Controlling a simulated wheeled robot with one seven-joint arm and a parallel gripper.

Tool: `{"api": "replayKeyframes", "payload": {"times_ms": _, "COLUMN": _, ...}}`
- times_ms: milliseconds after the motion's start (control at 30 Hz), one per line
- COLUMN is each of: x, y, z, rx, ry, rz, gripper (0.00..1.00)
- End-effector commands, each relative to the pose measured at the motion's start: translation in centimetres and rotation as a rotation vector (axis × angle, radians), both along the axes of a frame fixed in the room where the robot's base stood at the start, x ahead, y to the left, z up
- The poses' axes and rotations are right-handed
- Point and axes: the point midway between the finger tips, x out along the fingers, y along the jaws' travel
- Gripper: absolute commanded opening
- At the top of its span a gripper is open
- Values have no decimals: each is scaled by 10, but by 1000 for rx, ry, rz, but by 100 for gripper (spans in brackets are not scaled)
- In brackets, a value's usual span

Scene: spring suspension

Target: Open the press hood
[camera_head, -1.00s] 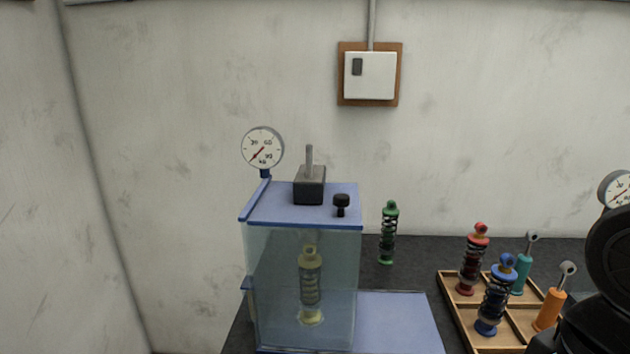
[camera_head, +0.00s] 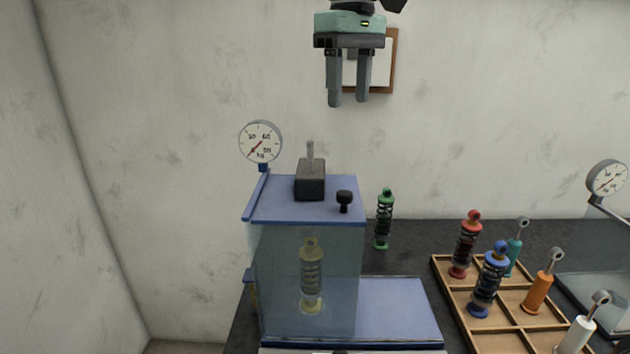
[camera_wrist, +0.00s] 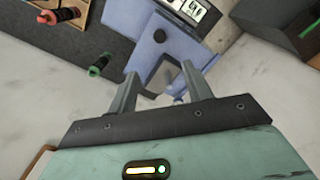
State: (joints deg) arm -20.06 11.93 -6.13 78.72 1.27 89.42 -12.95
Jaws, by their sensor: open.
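The press (camera_head: 400,312) stands on the dark bench, left of centre in the head view. Its clear hood (camera_head: 270,290) with a blue top is down around a pale yellow spring unit (camera_head: 312,275). A black knob (camera_head: 344,199) sits on the hood's top near the front right corner; it also shows in the wrist view (camera_wrist: 159,36). A dark block with a grey rod (camera_head: 310,180) stands behind it on the top. My gripper (camera_head: 347,102) is open and empty, pointing down, well above the hood and apart from it.
A green spring unit (camera_head: 384,218) stands right of the hood. A wooden tray (camera_head: 513,335) with several coloured units is at the right. A gauge (camera_head: 261,142) rises at the hood's back left, and another gauge (camera_head: 607,179) is at far right. Space above the hood is clear.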

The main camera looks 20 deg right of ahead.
Motion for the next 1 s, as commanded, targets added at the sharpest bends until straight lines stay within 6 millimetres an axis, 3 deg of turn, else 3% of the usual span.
{"api": "replayKeyframes", "payload": {"times_ms": 167, "x": 0, "y": 0, "z": -19, "rx": -2, "ry": 4, "rz": 0, "gripper": 50}}
{"api": "replayKeyframes", "payload": {"times_ms": 700, "x": -1, "y": 0, "z": -128, "rx": -1, "ry": 5, "rz": -1, "gripper": 50}}
{"api": "replayKeyframes", "payload": {"times_ms": 1000, "x": -1, "y": 0, "z": -166, "rx": -1, "ry": 2, "rz": 0, "gripper": 50}}
